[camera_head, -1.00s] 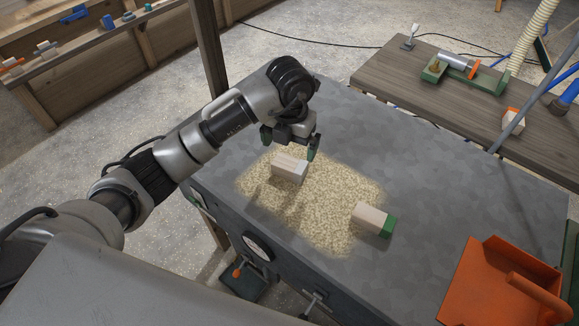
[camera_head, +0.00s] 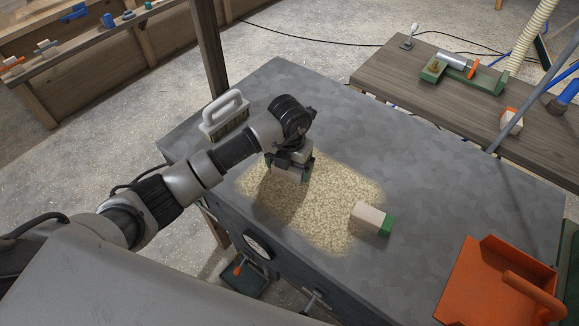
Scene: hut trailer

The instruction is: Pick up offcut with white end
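The offcut with the white end (camera_head: 288,177) lies on the sawdust patch on the grey table (camera_head: 440,190). My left gripper (camera_head: 288,170) is down over it, with a dark finger on either side of the block. The gripper and wrist hide most of the block's top. I cannot tell whether the fingers press on it or stand slightly apart. A second offcut with a green end (camera_head: 371,218) lies to the right, at the edge of the sawdust, clear of the gripper. My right gripper is not in view.
A grey-handled brush (camera_head: 225,118) stands at the table's back left, behind my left arm. An orange dustpan (camera_head: 490,285) is at the front right. The table's right side is mostly clear. A wooden bench (camera_head: 400,75) with tools stands behind.

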